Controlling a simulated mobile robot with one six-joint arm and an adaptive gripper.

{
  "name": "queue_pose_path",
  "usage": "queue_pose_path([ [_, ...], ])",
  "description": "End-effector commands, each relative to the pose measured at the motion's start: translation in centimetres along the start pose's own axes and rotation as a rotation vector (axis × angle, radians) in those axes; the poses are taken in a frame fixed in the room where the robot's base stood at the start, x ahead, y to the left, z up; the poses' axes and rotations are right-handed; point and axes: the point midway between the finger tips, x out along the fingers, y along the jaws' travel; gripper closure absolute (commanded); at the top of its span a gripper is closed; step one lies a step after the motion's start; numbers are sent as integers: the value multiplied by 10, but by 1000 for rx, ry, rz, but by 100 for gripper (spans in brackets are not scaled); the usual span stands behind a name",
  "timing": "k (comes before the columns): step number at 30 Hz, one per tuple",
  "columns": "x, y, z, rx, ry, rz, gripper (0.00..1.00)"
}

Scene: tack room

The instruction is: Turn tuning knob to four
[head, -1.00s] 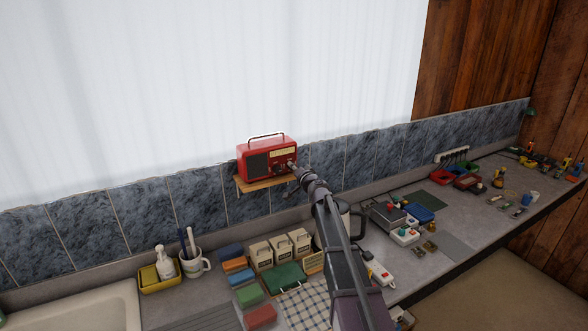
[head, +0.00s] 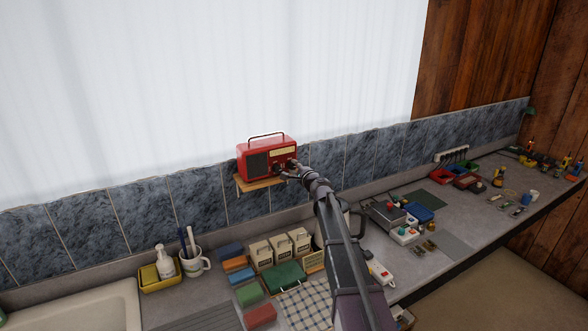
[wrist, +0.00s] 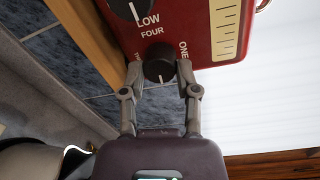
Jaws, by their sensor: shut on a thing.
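The red radio (head: 267,157) stands on a small wooden shelf by the wall. In the wrist view its black tuning knob (wrist: 159,63) sits on the red front panel. "FOUR" is printed above the knob, "ONE" to its right, and a partly hidden label to its left. A short white mark shows at the knob's lower edge, on the side away from "FOUR". My gripper (wrist: 160,76) is shut on the knob, one finger on each side. It also shows at the radio's front in the head view (head: 291,168).
A second black knob (wrist: 128,7) with a white mark sits beside it, near "LOW". The wooden shelf (head: 262,184) is under the radio.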

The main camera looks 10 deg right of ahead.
Motion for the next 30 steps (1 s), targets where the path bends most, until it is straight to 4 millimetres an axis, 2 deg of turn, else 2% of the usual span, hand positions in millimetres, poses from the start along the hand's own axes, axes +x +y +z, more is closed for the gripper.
queue_pose_path([
  [30,0,2,-1,962,-51,8,100],
])
